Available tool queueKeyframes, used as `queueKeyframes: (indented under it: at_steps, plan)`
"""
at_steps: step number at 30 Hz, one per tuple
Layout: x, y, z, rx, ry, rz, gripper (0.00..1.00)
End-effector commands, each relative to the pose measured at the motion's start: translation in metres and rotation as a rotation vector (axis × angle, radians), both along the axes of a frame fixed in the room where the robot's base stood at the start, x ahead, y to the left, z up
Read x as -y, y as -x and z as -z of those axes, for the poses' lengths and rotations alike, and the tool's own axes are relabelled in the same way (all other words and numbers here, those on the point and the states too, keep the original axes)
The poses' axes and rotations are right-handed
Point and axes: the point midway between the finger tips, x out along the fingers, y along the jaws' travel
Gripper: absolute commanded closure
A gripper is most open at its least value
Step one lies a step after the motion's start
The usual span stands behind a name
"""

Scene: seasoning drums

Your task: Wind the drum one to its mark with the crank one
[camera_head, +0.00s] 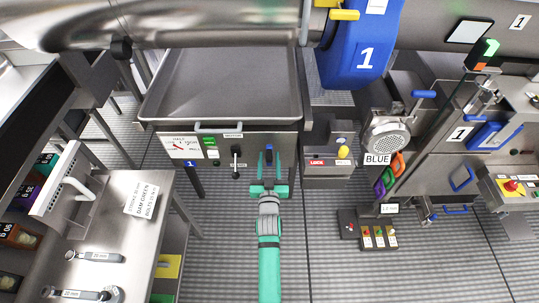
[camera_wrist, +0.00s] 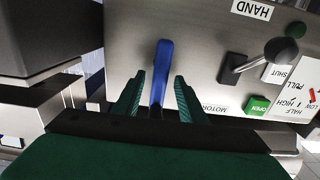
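In the wrist view, the green fingers (camera_wrist: 159,80) are apart, one on each side of the handle, with gaps showing. A large steel cylinder (camera_head: 190,22), perhaps drum one, crosses the top of the head view, beside a blue part marked "1" (camera_head: 357,62). I see no mark on the cylinder.
A black-knobbed lever (camera_head: 236,160) by the HAND and MOTOR labels is close to my gripper. A dial (camera_head: 184,146) sits on the panel, below a steel tray (camera_head: 220,90). A bench with wrenches (camera_head: 95,256) is at left.

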Motion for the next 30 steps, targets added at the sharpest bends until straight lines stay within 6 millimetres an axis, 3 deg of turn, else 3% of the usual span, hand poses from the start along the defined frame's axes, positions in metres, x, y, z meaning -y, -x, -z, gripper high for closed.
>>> queueKeyframes:
  at_steps: [6, 17, 22, 30]
  plan:
    - [0.0, -0.019, 0.0, 0.0, 0.0, 0.0, 0.62]
    - [0.0, -0.023, 0.0, 0.0, 0.0, 0.0, 0.62]
    - [0.0, -0.022, 0.0, 0.0, 0.0, 0.0, 1.0]
    - [0.001, -0.022, 0.0, 0.0, -0.01, 0.0, 1.0]
